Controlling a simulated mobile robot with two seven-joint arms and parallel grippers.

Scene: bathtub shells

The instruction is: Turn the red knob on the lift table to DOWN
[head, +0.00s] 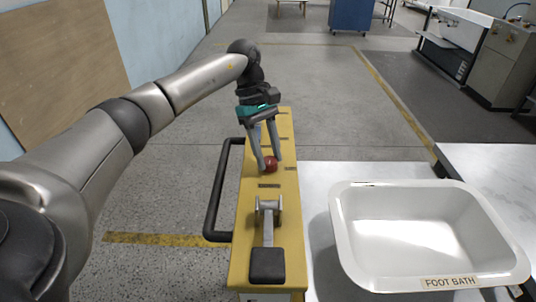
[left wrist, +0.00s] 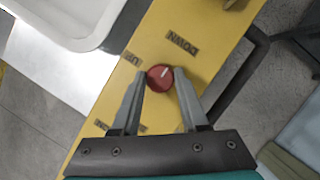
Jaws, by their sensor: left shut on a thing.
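The red knob (head: 270,163) sits on top of the yellow lift-table housing (head: 287,240). My left gripper (head: 267,168) reaches down from the far side and is shut on the knob, one finger on each side. In the left wrist view the knob (left wrist: 160,78) is between the fingertips, and its white mark slants up and right, roughly toward the DOWN label (left wrist: 183,42). The UP label (left wrist: 133,58) is to the knob's left there. My right gripper is not in view.
A grey lever with a black pad (head: 267,265) is on the housing's near part. A black handle rail (head: 217,195) runs along its left. A white foot bath (head: 345,240) stands close on the right. Open floor lies left and beyond.

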